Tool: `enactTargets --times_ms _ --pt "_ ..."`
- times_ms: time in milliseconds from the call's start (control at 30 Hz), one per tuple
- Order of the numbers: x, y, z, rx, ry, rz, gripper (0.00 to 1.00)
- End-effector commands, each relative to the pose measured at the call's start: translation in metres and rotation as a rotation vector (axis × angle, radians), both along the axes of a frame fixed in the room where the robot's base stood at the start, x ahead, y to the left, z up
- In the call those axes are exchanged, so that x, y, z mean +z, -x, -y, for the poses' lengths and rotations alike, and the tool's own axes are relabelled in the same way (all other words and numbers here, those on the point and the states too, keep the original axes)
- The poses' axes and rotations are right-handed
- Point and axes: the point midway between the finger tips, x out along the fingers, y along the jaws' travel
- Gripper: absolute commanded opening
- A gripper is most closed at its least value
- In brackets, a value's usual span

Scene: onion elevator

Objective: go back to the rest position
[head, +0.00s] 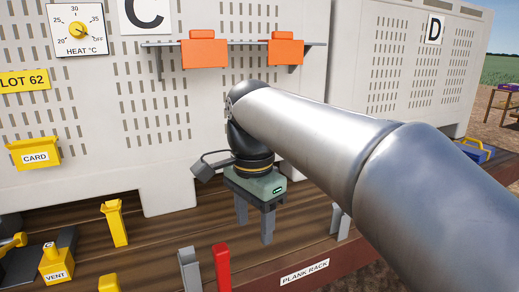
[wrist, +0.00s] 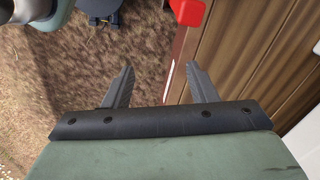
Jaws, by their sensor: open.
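My gripper (head: 255,222) hangs from my arm in the middle of the head view, fingers pointing down, in front of the white crate marked C (head: 160,110). Its two grey fingers are apart with nothing between them. In the wrist view my gripper (wrist: 160,88) is also open and empty, with brown ground and the edge of the wooden deck beyond its fingertips. My arm covers part of the crates and the deck on the right.
A shelf (head: 225,43) with two orange holders is on crate C. Below stand a red post (head: 221,268), grey posts (head: 189,270), a yellow post (head: 115,222) and a yellow VENT block (head: 56,266). The plank rack label (head: 305,272) is on the deck's front edge.

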Motion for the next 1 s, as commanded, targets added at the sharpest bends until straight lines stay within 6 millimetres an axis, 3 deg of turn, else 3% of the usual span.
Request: enactTargets --times_ms 33,200,300,433,600,1000 --pt "-0.022 0.007 0.026 0.067 0.004 -0.002 0.52" --pt "-0.105 0.044 0.101 0.383 0.008 0.012 0.52" --pt "-0.152 0.076 0.135 0.556 0.010 0.019 0.52" --pt "-0.196 0.113 0.161 0.721 0.013 0.026 0.52" --pt "-0.221 0.136 0.172 0.825 0.017 0.032 0.52" --pt "-0.223 0.138 0.172 0.839 0.017 0.030 0.52"
